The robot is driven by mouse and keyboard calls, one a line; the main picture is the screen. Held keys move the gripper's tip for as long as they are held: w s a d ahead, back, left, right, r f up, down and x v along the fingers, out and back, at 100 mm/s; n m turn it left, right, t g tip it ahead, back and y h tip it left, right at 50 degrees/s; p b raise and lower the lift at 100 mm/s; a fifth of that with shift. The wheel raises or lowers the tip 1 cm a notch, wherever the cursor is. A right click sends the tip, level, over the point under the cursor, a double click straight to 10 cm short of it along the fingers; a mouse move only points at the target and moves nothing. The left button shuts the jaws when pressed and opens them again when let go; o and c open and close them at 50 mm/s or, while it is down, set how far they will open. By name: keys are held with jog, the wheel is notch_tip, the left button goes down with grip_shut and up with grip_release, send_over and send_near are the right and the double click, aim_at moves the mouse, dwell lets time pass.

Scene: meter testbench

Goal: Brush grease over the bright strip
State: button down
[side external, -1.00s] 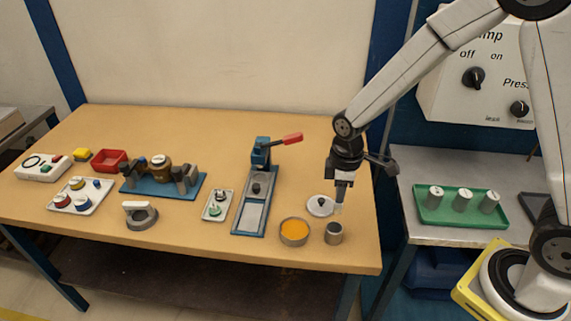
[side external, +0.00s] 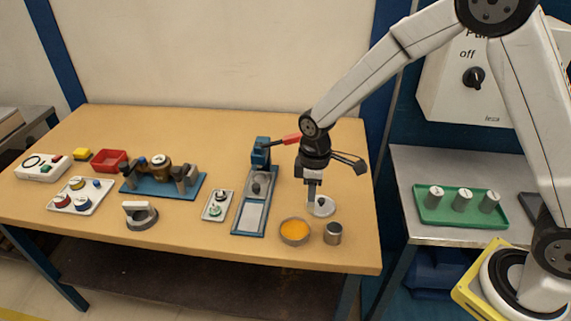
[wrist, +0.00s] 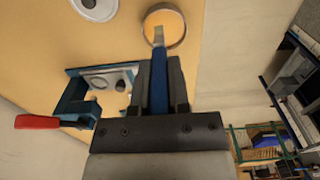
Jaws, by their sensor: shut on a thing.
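My gripper (side external: 312,200) is shut on a brush with a blue handle (wrist: 158,90). The brush's pale tip (wrist: 158,36) points away from the jaws and overlaps the round tin of orange grease (side external: 295,231) in the wrist view. I cannot tell whether it touches the grease. In the side view my gripper is above and slightly right of the tin. The bright strip (side external: 252,217) is a pale plate on the near part of the blue fixture (side external: 237,230), left of the tin. The fixture has a red-handled lever (wrist: 37,122).
A grey cup (side external: 333,234) stands right of the tin, and a white lid (side external: 324,208) lies behind it. A small white tray (side external: 217,207) lies left of the fixture. A grey device with a white handle (side external: 140,216) stands further left. The table front is clear.

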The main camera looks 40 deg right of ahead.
jog(key=a, duration=0.1)
jog(key=w+a, duration=0.2)
jog(key=shift+w+f, duration=0.2)
jog(key=shift+f, duration=0.05)
jog(key=shift+f, duration=0.1)
jog(key=shift+d+f, duration=0.1)
jog(key=shift+f, duration=2.75)
jog(key=shift+f, duration=0.65)
dwell(0.7)
jog(key=shift+r, duration=0.1)
notch_tip(320, 180, up, 7)
dwell(1.1)
dwell(0.5)
